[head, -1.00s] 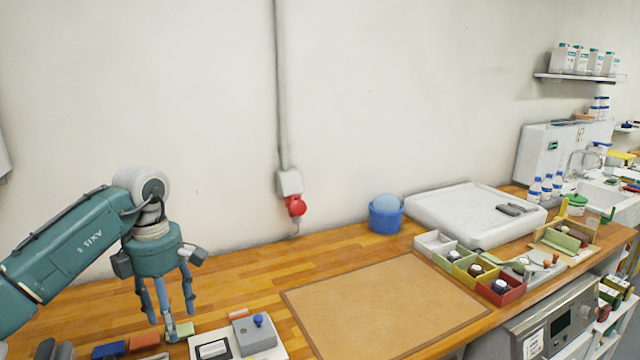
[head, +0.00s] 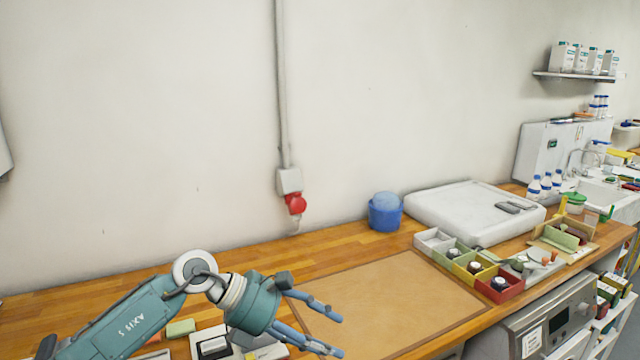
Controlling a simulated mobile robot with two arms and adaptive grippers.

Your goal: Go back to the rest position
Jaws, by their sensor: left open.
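My left gripper (head: 328,331) is in the lower middle of the head view. Its blue fingers are spread apart and point right and down, with nothing between them. It is over the left part of the tan mat (head: 400,296), above the wooden worktop (head: 130,280). My left arm comes in from the lower left and covers part of the worktop's front. My right gripper is not in the view.
Small blocks and a grey-white fixture (head: 212,342) lie partly hidden behind my left arm. A blue tub (head: 385,215), a white tray (head: 465,208) and coloured bins (head: 499,293) stand at the back and right. The mat is mostly clear.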

